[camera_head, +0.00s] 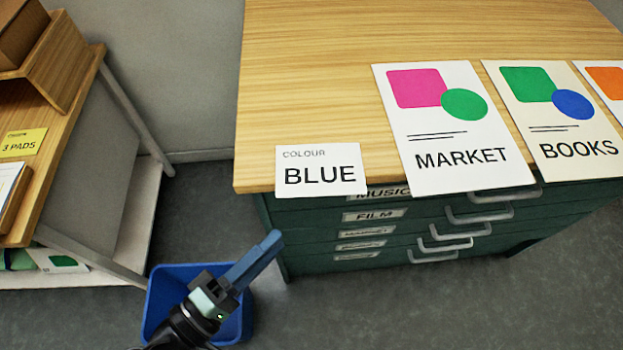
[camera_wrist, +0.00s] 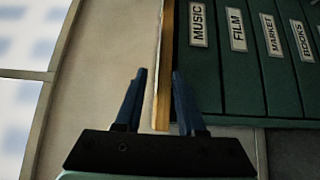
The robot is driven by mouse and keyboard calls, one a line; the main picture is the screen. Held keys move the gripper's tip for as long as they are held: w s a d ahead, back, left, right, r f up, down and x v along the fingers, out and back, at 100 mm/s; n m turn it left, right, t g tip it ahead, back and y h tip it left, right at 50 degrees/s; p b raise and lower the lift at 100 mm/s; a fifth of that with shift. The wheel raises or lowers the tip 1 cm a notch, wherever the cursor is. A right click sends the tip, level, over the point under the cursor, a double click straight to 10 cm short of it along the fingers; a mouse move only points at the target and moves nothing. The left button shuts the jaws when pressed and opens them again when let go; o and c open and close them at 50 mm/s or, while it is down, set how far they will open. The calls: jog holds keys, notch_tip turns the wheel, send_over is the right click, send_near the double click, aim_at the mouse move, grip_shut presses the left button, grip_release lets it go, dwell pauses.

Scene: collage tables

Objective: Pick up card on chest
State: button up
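A white card (camera_head: 321,169) reading "COLOUR BLUE" lies on the wooden top of the green chest (camera_head: 345,235), at its front left corner. Its front edge sits at or slightly over the front edge of the top. My gripper (camera_head: 273,243) is below and left of the card in the head view, in front of the chest and above a blue bin.
Posters reading MARKET (camera_head: 440,135) and BOOKS (camera_head: 555,125) lie right of the card. A blue bin (camera_head: 160,300) stands on the floor. A wooden desk (camera_head: 60,110) with a yellow "3 PADS" label (camera_head: 22,143) is at left. The rear chest top is clear.

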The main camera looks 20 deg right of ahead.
aim_at(319, 195)
jog(key=shift+w+p+x, duration=0.15)
jog(key=shift+p+x, duration=0.25)
jog(key=shift+x, duration=2.65)
jog(key=shift+w+p+x, duration=0.15)
jog(key=shift+p+x, duration=0.25)
jog(key=shift+x, duration=2.65)
jog(key=shift+a, duration=0.15)
grip_shut()
jog(key=shift+r, duration=0.1)
